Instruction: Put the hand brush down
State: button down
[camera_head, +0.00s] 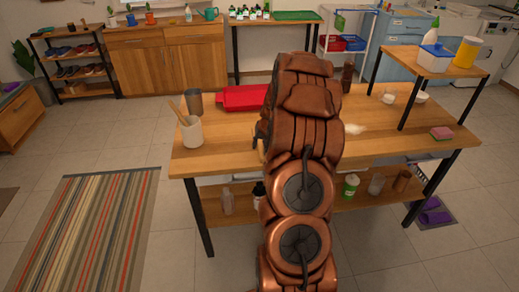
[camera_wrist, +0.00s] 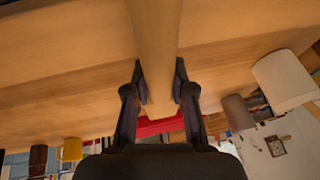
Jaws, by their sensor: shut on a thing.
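The hand brush shows in the wrist view as a long pale wooden handle (camera_wrist: 156,40) running from the top edge down between the fingers. My gripper (camera_wrist: 158,90) is shut on this handle, with one dark finger on each side. The brush's bristles are not visible in the wrist view. The wooden worktable (camera_head: 225,152) lies beneath; whether the brush touches it I cannot tell. In the head view my copper arm reaches over the table's middle and hides most of the gripper and brush.
A utensil crock (camera_head: 191,134) and a dark cup (camera_head: 195,103) stand on the left. A red tray (camera_head: 243,98) lies at the back. A whitish patch (camera_head: 355,129) is right of my arm.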

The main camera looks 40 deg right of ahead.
aim_at(257, 155)
jog(key=shift+w+f+p, duration=0.1)
jog(key=shift+f+p, duration=0.6)
jog(key=shift+f, duration=1.05)
jog(key=shift+f, duration=0.15)
jog(key=c, duration=1)
grip_release()
